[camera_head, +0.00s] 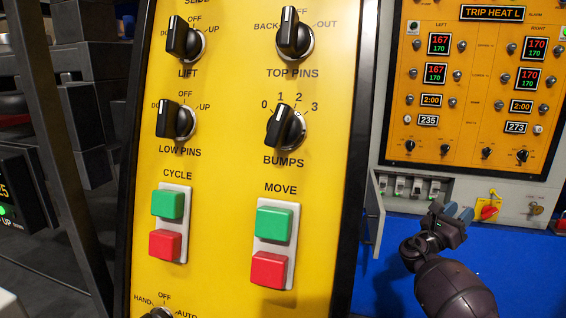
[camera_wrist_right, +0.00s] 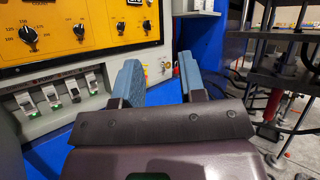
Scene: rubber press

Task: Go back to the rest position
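My right gripper (camera_head: 457,212) is at the lower right of the head view, in front of the blue area below the orange panel. In the right wrist view its two blue fingers (camera_wrist_right: 160,78) stand apart with nothing between them. The gripper is open and does not appear to touch anything, though its exact distance from the cabinet cannot be told. My left gripper is in neither view.
A yellow control panel (camera_head: 225,150) with black knobs and green and red buttons stands close in front. An orange panel (camera_head: 472,85) with displays is behind at right, above several breaker switches (camera_head: 400,186) and a red-yellow switch (camera_head: 488,209). Press machinery (camera_wrist_right: 290,70) stands right in the wrist view.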

